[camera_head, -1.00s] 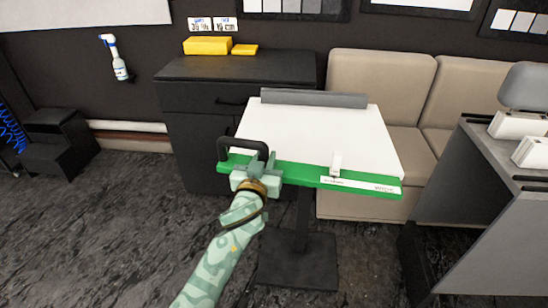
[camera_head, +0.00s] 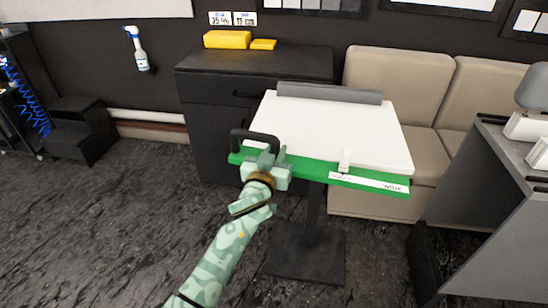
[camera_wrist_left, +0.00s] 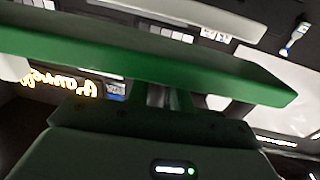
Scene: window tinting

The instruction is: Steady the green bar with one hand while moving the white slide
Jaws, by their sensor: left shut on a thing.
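The green bar (camera_head: 317,170) runs along the front edge of a white board (camera_head: 335,130) on a pedestal stand. It also fills the upper part of the left wrist view (camera_wrist_left: 150,62). The small white slide (camera_head: 345,160) stands upright on the bar, right of its middle. A black handle (camera_head: 254,137) rises at the bar's left end. My left gripper (camera_head: 266,164) is shut on the green bar near that handle, left of the slide and apart from it. The fingertips are partly hidden by the gripper body. My right gripper is not in view.
A dark cabinet (camera_head: 215,110) with yellow blocks (camera_head: 228,40) stands behind the board. A beige sofa (camera_head: 410,85) is at the back right. A grey counter (camera_head: 480,220) stands at the right. A grey roll (camera_head: 330,94) lies along the board's back edge. The floor in front is clear.

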